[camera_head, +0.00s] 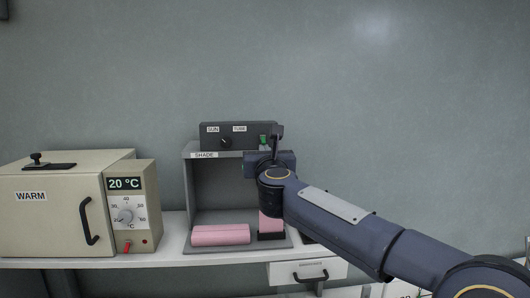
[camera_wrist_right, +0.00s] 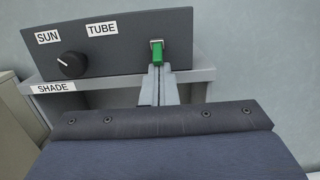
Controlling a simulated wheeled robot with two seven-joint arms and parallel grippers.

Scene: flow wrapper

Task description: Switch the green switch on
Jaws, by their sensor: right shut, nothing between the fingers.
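The green switch (camera_head: 263,138) is at the right end of the dark panel (camera_head: 220,134) on top of the SHADE box. In the right wrist view the green switch (camera_wrist_right: 158,55) sits right of the TUBE label, in a small light frame. I cannot tell its on or off position for sure. My right gripper (camera_wrist_right: 157,70) is shut and empty, its fingertips just below and in front of the switch. I cannot tell whether they touch it. In the head view my right gripper (camera_head: 264,148) partly covers the panel's right end. My left gripper is out of view.
A black knob (camera_wrist_right: 71,65) sits under the SUN label. A beige WARM oven (camera_head: 50,220) with a 20 °C display stands at left. The wall behind is bare.

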